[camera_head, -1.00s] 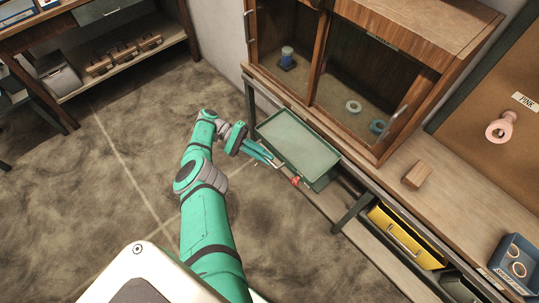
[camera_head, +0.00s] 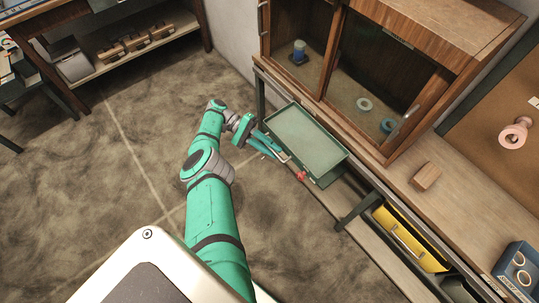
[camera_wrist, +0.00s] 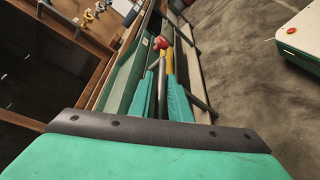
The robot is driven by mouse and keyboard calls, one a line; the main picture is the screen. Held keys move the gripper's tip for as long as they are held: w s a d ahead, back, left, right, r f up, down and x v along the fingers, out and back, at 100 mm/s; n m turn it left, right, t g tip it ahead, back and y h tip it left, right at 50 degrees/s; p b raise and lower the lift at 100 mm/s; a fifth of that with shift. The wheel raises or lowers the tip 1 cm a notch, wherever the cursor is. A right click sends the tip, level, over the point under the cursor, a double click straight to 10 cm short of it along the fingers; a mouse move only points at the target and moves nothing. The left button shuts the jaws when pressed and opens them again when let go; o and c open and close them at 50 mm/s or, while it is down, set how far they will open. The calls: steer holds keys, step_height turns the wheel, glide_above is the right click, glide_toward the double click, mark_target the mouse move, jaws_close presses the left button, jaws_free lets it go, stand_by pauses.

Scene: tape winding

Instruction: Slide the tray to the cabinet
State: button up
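The green tray (camera_head: 306,138) is a shallow box with a pale floor, sitting at the front of the bench below the wooden cabinet (camera_head: 375,70). Its side wall also shows in the wrist view (camera_wrist: 122,80). My gripper (camera_head: 274,150) is at the tray's near long side. In the wrist view its teal fingers (camera_wrist: 162,88) lie close on both sides of a grey bar, which looks like the tray's handle. The finger contact is small and partly hidden. A red knob (camera_head: 301,175) sits near the tray's front corner. The cabinet front shows open bays.
Inside the cabinet are a blue spool (camera_head: 298,50), a pale ring (camera_head: 364,104) and a teal ring (camera_head: 388,126). A wooden block (camera_head: 426,176) lies on the bench to the right. A yellow drawer (camera_head: 410,238) sticks out below.

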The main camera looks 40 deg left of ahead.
steer(key=shift+r, duration=0.25)
steer(key=shift+a+r, duration=0.2)
steer(key=shift+r, duration=1.2)
steer(key=shift+o, duration=1.3)
steer(key=shift+s+d+r, duration=0.3)
steer(key=shift+s+r, duration=0.15)
steer(key=shift+r, duration=0.1)
steer(key=shift+s+d+r, duration=0.1)
steer(key=shift+s+r, duration=0.1)
steer(key=shift+r, duration=0.05)
steer(key=shift+c, duration=1.3)
steer(key=s+d+r, duration=0.6)
steer(key=s+r, duration=0.2)
steer(key=s, duration=0.2)
steer(key=shift+s+d, duration=0.35)
steer(key=shift+s, duration=0.05)
